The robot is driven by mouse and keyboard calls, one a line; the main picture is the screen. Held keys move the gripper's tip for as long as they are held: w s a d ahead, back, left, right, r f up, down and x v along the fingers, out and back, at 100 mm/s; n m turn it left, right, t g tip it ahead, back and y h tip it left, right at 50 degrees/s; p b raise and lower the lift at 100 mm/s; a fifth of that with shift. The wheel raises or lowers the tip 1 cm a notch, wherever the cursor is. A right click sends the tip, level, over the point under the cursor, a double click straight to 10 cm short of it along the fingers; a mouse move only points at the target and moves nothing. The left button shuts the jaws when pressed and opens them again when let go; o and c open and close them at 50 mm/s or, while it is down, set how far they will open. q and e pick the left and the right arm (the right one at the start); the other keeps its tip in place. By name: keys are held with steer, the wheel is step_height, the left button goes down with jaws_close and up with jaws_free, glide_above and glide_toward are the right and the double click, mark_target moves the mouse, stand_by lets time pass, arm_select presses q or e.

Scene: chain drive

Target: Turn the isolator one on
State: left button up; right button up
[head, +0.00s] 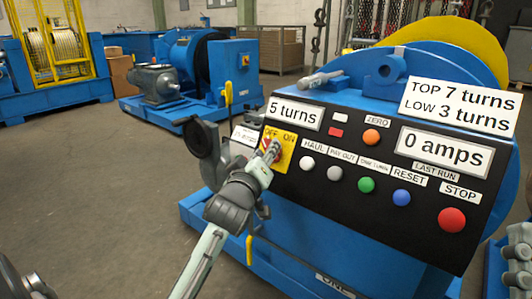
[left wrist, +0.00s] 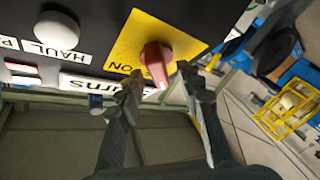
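The isolator is a red knob (head: 266,143) on a yellow plate (head: 287,152) marked OFF and ON, at the left end of the black control panel. My left gripper (head: 271,150) is right in front of it and hides much of the knob. In the left wrist view the red knob (left wrist: 157,62) stands between the two spread fingers of the left gripper (left wrist: 158,80). Gaps show beside the knob, the right finger being nearer. I cannot tell which mark the knob points at.
The black panel (head: 330,190) carries white, green, orange, blue and red buttons right of the isolator; the white HAUL button (head: 307,163) is nearest. A yellow-handled lever (head: 229,95) stands behind the arm. Open grey floor (head: 80,190) lies to the left.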

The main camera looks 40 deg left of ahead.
arm_select(q)
steer(key=shift+w+a, duration=0.1)
steer(key=shift+w, duration=0.2)
jaws_close()
